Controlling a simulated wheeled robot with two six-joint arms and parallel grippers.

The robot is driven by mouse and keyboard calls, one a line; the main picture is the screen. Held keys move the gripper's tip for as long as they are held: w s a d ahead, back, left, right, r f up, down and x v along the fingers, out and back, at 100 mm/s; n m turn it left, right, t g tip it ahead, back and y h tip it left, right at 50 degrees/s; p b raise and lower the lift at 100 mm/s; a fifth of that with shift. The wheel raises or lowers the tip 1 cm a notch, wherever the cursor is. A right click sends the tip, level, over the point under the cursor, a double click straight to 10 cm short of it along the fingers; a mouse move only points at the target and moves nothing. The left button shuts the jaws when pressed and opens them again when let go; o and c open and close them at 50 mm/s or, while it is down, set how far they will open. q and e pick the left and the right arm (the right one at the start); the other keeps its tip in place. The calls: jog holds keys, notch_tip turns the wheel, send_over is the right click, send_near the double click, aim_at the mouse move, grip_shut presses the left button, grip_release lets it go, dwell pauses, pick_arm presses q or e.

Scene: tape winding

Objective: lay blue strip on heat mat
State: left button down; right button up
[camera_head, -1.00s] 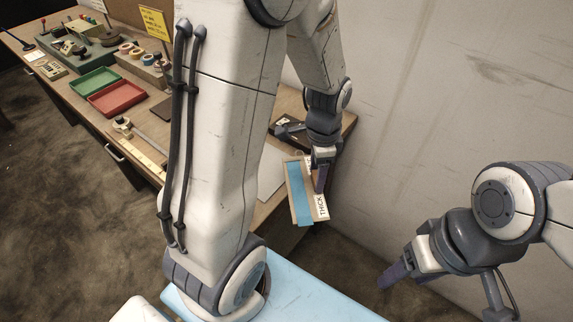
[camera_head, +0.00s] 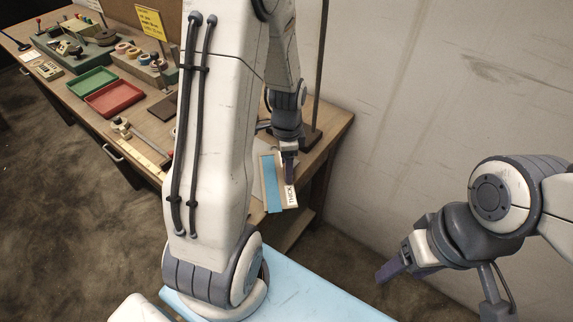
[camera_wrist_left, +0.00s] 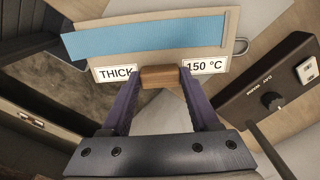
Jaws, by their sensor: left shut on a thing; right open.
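The blue strip (camera_head: 270,184) lies along a beige board (camera_head: 287,168) with a white THICK label. In the left wrist view the blue strip (camera_wrist_left: 140,40) runs across the board, above labels reading THICK and 150 °C. My left gripper (camera_head: 289,172) is shut on the board's small wooden block (camera_wrist_left: 160,77), holding the board near the table's front edge. My right gripper (camera_head: 392,270) is open and empty, away from the table at the lower right. A pale grey sheet (camera_head: 257,208) shows partly behind my left arm; I cannot tell whether it is the heat mat.
A black box with a knob (camera_wrist_left: 272,100) sits right of the board in the left wrist view. A dark post (camera_head: 318,75) stands at the table's (camera_head: 338,125) right end. Green (camera_head: 92,80) and red (camera_head: 113,98) trays are at the left. My left arm hides the table's middle.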

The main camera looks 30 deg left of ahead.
pick_arm(q)
jog(key=shift+f, duration=0.1)
jog(key=shift+c, duration=0.6)
grip_release()
